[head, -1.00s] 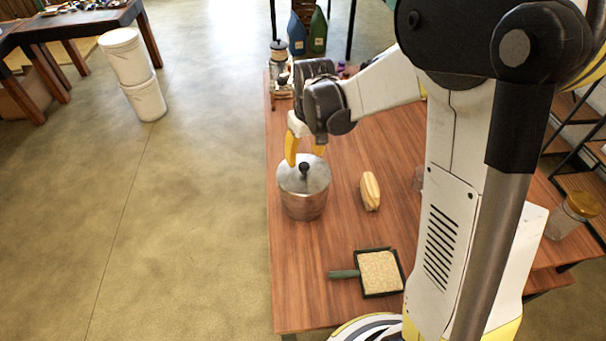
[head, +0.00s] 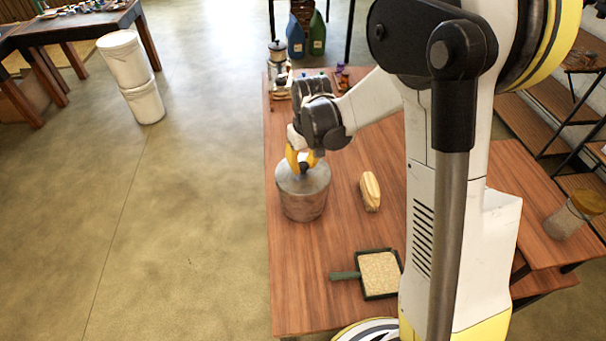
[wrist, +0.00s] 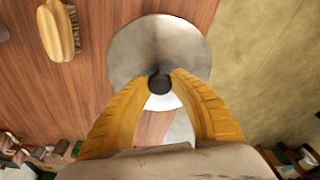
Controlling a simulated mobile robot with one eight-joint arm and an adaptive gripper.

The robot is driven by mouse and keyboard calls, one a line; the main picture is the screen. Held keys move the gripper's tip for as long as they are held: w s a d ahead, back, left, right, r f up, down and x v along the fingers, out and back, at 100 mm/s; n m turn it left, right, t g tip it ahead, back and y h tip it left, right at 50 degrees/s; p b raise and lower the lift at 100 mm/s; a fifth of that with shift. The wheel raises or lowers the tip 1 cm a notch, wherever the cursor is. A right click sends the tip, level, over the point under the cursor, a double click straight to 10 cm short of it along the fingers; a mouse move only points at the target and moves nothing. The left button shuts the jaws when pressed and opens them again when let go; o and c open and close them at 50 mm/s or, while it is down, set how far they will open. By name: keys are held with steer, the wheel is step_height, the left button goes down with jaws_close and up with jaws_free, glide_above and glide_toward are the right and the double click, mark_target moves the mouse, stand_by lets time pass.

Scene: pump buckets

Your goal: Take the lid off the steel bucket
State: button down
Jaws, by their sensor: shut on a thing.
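The steel bucket (head: 303,206) stands upright on the wooden table near its left edge. Its round grey lid (head: 290,182) sits on top and also fills the upper middle of the wrist view (wrist: 140,50). My gripper (head: 303,168) is above the lid, with its yellow fingers closed on the lid's dark knob (wrist: 159,83). In the wrist view the fingertips touch the knob from both sides. The lid looks level on the bucket rim; I cannot tell any gap under it. The bucket's body is hidden below the lid in the wrist view.
A brush (head: 370,191) lies right of the bucket. A dustpan-like tray (head: 379,274) with a green handle lies in front. A jar (head: 277,52) and small items stand at the table's back. White buckets (head: 135,80) stand on the floor at left.

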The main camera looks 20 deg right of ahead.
mark_target(302, 163)
steer(key=shift+r, duration=0.1)
steer(key=shift+r, duration=0.6)
step_height(302, 163, up, 3)
steer(key=shift+p, duration=0.85)
steer(key=s+d+r+p, duration=0.4)
steer(key=d+r+p, duration=0.2)
steer(key=d+r, duration=0.5)
steer(key=shift+r+p, duration=0.3)
steer(key=shift+r, duration=0.3)
steer(key=shift+s+f, duration=0.1)
steer(key=shift+s, duration=0.05)
